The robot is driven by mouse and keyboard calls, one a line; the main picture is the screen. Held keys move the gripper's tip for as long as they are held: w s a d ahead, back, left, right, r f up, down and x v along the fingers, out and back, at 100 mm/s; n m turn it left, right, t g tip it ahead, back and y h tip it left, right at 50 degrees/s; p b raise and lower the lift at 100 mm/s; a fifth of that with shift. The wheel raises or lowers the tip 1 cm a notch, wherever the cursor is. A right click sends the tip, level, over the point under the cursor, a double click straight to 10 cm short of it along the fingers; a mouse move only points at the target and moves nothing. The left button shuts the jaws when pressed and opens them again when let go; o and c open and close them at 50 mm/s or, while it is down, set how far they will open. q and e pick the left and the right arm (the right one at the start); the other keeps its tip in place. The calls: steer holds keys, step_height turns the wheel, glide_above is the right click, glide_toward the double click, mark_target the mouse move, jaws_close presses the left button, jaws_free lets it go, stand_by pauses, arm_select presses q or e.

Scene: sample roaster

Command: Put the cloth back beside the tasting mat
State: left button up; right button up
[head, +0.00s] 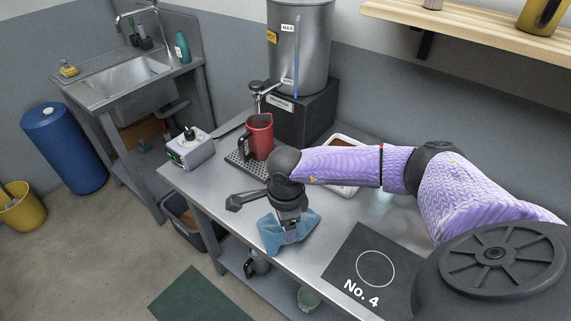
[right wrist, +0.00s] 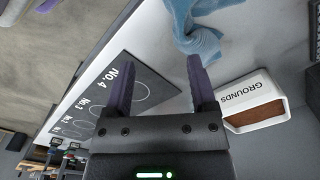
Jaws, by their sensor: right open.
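The blue cloth (head: 272,236) lies crumpled at the front edge of the steel table, left of the tasting mat. My right gripper (head: 291,236) is over it, pointing down, and hides part of it. In the right wrist view the right gripper (right wrist: 162,66) is open with nothing between its fingers. The cloth (right wrist: 194,36) is just beyond the tips there, closest to the right-hand finger; I cannot tell if they touch. The dark tasting mat (head: 343,262), marked No. 4 with a ring, is bare here; it also shows in the right wrist view (right wrist: 134,61). My left gripper is not in view.
A white grounds tray (right wrist: 240,91) stands at the back of the table, partly behind my right arm in the head view. A red jug (head: 261,136) stands on a drip grate by the boiler (head: 301,55). A small grey device (head: 190,150) is at the table's left end.

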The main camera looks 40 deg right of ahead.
mark_target(284, 244)
steer(key=shift+w+d+f, duration=0.1)
steer(key=shift+w+f, duration=0.05)
steer(key=shift+f, duration=0.1)
steer(key=shift+c, duration=1.2)
steer(key=shift+w+d+f, duration=0.25)
steer(key=shift+w+f, duration=0.15)
steer(key=shift+w, duration=0.1)
steer(key=shift+w+d+f, duration=0.25)
steer(key=shift+w+f, duration=0.15)
steer(key=shift+w, duration=0.1)
steer(key=c, duration=0.5)
step_height(284, 244, down, 2)
steer(key=shift+w+d+f, duration=0.1)
steer(key=shift+f, duration=0.1)
jaws_close()
steer(key=shift+f, duration=0.3)
step_height(284, 244, down, 6)
steer(key=b, duration=0.5)
steer(key=shift+r, duration=0.1)
